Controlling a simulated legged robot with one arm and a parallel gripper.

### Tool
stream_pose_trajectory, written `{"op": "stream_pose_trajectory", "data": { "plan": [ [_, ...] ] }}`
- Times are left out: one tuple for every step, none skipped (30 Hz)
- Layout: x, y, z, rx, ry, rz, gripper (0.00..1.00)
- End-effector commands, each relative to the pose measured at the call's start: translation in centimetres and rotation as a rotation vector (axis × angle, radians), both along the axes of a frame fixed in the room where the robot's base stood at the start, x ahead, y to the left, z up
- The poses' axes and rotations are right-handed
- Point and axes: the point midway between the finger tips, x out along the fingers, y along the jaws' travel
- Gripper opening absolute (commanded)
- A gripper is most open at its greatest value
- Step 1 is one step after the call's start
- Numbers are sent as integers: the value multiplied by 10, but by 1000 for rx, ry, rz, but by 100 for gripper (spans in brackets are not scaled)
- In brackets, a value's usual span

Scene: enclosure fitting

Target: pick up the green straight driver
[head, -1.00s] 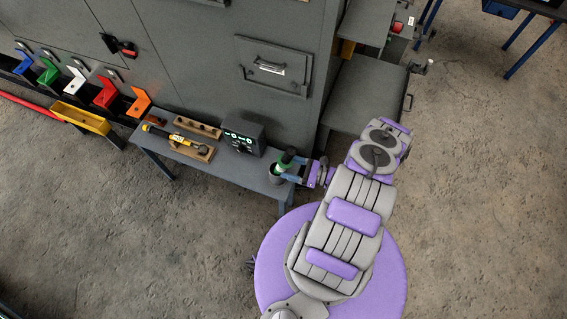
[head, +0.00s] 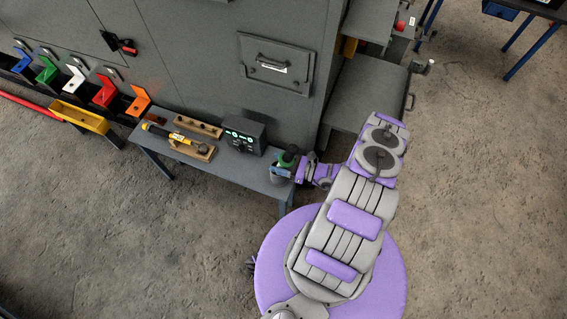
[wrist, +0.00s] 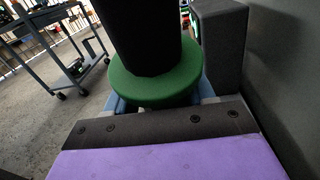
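The green driver (head: 287,158), with a black upper part, stands at the right end of the grey bench. It seems to sit in a dark round holder, mostly hidden by my gripper. In the wrist view, its black grip (wrist: 138,35) rises above a wide green collar (wrist: 155,82) close in front of me. My gripper (head: 281,172) is at the driver from the right. Its blue fingers show at either side, below the collar, spread about as wide as it. They look open; the fingertips are hidden, so contact cannot be seen.
The bench (head: 225,172) also carries a dark box with lit displays (head: 243,135), a wooden block with holes (head: 198,127) and a yellow-black tool (head: 167,133) on a wooden rest. Tall grey cabinets (head: 210,60) stand close behind. The floor in front is clear.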

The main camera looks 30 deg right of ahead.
Motion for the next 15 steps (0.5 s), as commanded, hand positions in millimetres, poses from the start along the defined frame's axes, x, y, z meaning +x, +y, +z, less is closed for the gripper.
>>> {"op": "stream_pose_trajectory", "data": {
  "plan": [
    [0,0,0,0,0,0,47],
    [0,0,0,0,0,0,45],
    [0,0,0,0,0,0,41],
    [0,0,0,0,0,0,38],
    [0,0,0,0,0,0,35],
    [0,0,0,0,0,0,31],
    [0,-1,0,-1,-1,-1,28],
    [0,-1,0,-1,-1,-1,25],
    [0,-1,0,-2,0,-2,22],
    [0,-1,0,-2,0,-2,19],
    [0,-1,0,-2,0,-3,16],
    [0,-1,0,-2,0,-3,12],
    [0,-1,0,-2,0,-3,9],
    [0,-1,0,-2,0,-3,6],
    [0,-1,0,-2,0,-3,2]
  ]
}}
